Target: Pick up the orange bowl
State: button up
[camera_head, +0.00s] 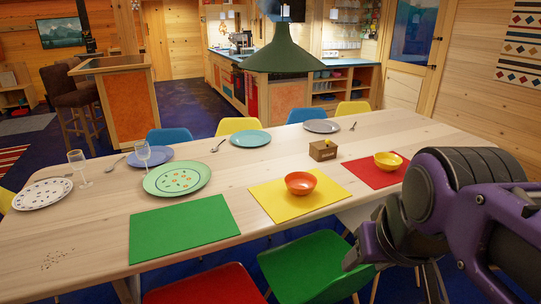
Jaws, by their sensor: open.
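The orange bowl (300,185) stands upright on the yellow placemat (268,201), near the front edge of the long wooden table (100,231). It is fully visible, and its inside looks empty. My gripper (396,277) is at the lower right, in front of the table's near edge and to the right of the bowl. It is open and apart from the bowl, with no object visible in it. My arm partly hides it.
A yellow bowl (388,160) stands on a red placemat (375,172) to the right. A small wooden box (322,151) is behind the orange bowl. A green placemat (183,229) and plates (177,178) lie left. Red (205,285) and green (315,265) chairs stand in front.

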aim_at(299, 184)
jog(key=l+u, duration=0.15)
jog(key=u, duration=0.25)
jog(key=i+l+u, duration=0.1)
jog(key=u, duration=0.3)
jog(key=i+l, duration=0.1)
jog(key=l, duration=0.35)
jog(key=i+l, duration=0.1)
jog(key=l, duration=0.35)
